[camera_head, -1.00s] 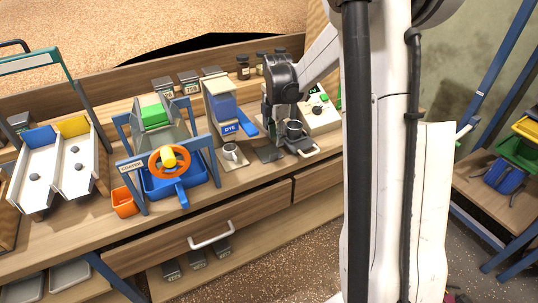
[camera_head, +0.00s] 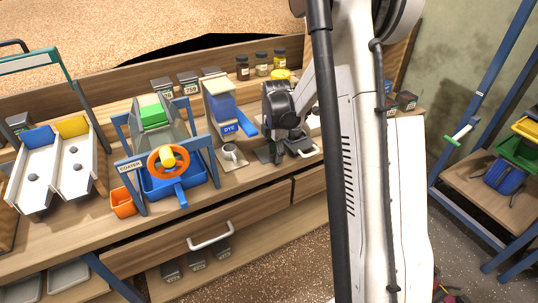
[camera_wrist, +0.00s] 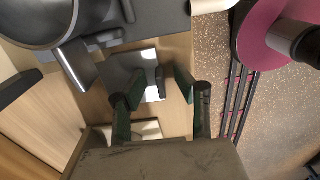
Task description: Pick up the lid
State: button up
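A dark grey square plate (camera_wrist: 135,72) with a small upright tab looks like the lid; I cannot be sure. It lies flat on the wooden surface in the wrist view. My gripper (camera_wrist: 157,92) is open above it, with one green-padded finger on each side of the tab and visible gaps. In the head view my gripper (camera_head: 290,150) is low over the bench, right of the blue DYE dispenser (camera_head: 222,108). The gripper hides what lies beneath it there. A round grey vessel (camera_wrist: 40,22) shows at the upper left of the wrist view.
A cup (camera_head: 230,152) stands left of my gripper. The COATER machine (camera_head: 165,150) with its orange wheel is farther left. Several jars (camera_head: 261,64) line the back shelf. The bench's front edge and drawer (camera_head: 210,235) are close below.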

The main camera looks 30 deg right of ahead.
grip_shut()
jog(key=shift+r, duration=0.1)
